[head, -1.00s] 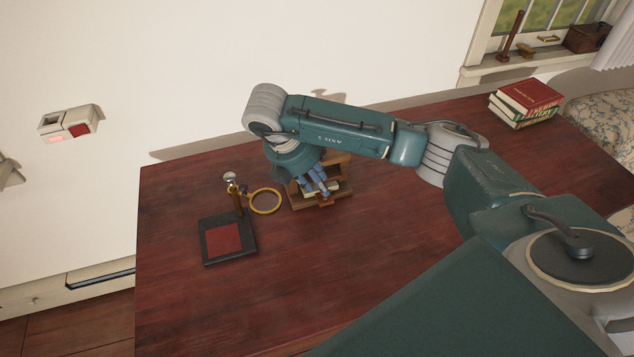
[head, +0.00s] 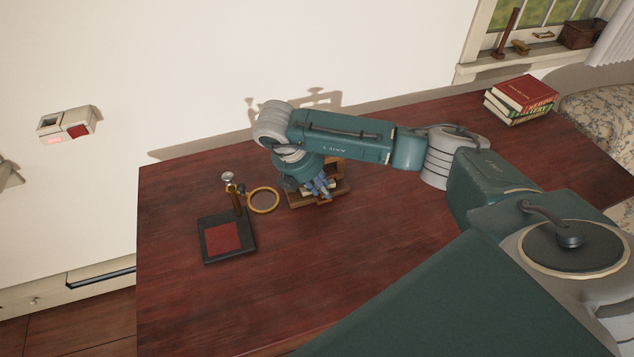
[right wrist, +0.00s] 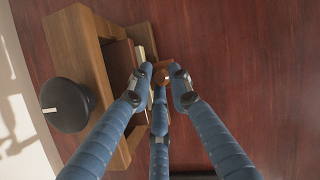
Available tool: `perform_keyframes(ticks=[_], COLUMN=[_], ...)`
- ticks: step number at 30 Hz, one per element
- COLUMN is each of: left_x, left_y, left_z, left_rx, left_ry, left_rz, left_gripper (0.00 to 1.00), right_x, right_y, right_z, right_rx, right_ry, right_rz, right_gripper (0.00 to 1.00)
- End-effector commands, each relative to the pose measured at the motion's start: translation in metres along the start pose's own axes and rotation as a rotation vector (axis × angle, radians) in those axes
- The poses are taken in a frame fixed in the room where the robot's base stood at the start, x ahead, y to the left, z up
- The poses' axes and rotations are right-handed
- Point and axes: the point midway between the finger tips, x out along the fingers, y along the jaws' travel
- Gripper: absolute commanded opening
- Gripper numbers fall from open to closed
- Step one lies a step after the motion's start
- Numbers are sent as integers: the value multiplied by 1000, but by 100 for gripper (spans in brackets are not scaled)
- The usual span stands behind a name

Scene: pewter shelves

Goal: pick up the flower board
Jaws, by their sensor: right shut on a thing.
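A wooden holder (head: 342,186) stands on the dark red table near its back edge, with pale and brown flat pieces inside. It also shows in the right wrist view (right wrist: 84,48), with a cream-edged piece (right wrist: 141,66) in it. My right gripper (head: 324,196) points down at the holder's front. In the right wrist view its blue fingers (right wrist: 162,76) are closed around a small brown wooden piece (right wrist: 161,75) at the holder's open side. This piece may be part of the flower board; no flower picture shows, and the fingers hide much of it. My left gripper is not in view.
Left of the holder are a yellow ring (head: 263,200) and a black stand with a red pad (head: 224,239) and upright post. A dark round thing (right wrist: 68,105) is beside the holder. Books (head: 521,99) are stacked at the back right. The table front is clear.

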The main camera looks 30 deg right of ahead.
Motion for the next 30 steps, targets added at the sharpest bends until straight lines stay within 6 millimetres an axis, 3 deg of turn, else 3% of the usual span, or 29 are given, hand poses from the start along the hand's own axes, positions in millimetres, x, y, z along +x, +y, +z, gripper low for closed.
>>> perform_keyframes(ticks=[7, 11, 23, 30], left_x=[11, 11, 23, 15], left_y=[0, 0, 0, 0], left_z=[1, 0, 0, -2], left_rx=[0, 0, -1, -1], left_ry=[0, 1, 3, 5], left_rz=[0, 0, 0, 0], left_gripper=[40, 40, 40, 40], right_x=[-5, -6, -13, -21], right_y=[1, -16, -90, -138], right_z=[2, -2, -20, -31], right_rx=[0, -3, -4, -5], right_ry=[1, 0, 1, -1], right_rz=[3, 0, 1, 1], right_gripper=[0, 0, 0, 0])
